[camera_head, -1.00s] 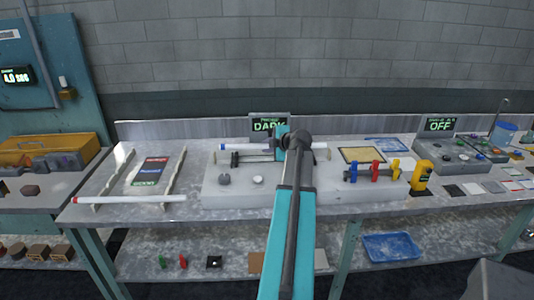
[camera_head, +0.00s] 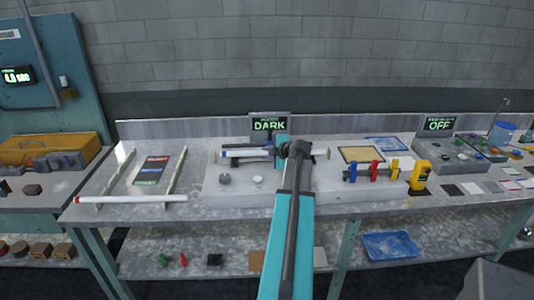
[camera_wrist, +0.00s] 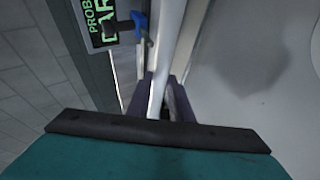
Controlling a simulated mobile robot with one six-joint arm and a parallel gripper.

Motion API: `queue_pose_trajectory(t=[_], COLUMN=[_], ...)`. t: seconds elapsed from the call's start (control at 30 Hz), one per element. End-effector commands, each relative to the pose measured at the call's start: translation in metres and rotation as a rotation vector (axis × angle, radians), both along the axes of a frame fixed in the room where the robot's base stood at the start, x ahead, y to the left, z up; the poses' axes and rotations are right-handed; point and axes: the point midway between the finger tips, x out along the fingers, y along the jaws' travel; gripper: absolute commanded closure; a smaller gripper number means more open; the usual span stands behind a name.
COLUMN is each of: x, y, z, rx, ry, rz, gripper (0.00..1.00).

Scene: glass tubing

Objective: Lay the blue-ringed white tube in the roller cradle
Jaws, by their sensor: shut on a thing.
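My gripper (camera_head: 280,150) is over the left part of the pale block at the bench's middle. It is shut on the blue-ringed white tube (camera_head: 242,153), which lies across the picture with its blue part to the left. In the wrist view the tube (camera_wrist: 166,55) runs lengthwise between the dark fingers (camera_wrist: 160,97). The roller cradle (camera_head: 236,162), with dark parts, is close beneath the tube on the block. My arm hides the right part of the cradle. I cannot tell whether the tube touches the rollers.
A display reading DARK (camera_head: 270,125) stands close behind. A red-ended white tube (camera_head: 130,199) lies across the rack at left. Two round knobs are at the block's front left. Coloured clamps (camera_head: 375,171) and a yellow device (camera_head: 420,177) are to the right.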

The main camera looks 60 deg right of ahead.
Motion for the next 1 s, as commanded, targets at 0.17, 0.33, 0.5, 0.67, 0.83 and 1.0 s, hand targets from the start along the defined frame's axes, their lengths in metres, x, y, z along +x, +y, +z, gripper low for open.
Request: queue_pose_trajectory(t=[0.17,0.33,0.5,0.67,0.83,1.0], x=[0.0,0.0,0.0,-0.002,-0.009,-0.023], y=[0.0,0.0,0.0,0.001,0.005,0.013], z=[-0.001,-0.001,0.0,0.0,0.004,0.013], rx=[0.002,0.001,0.001,0.001,0.0,-0.002], ry=[-0.001,0.0,0.0,0.0,0.0,0.0], rz=[-0.001,0.0,0.0,-0.001,-0.001,-0.001], gripper=[1.0,0.62,0.62,0.62,0.62,0.62])
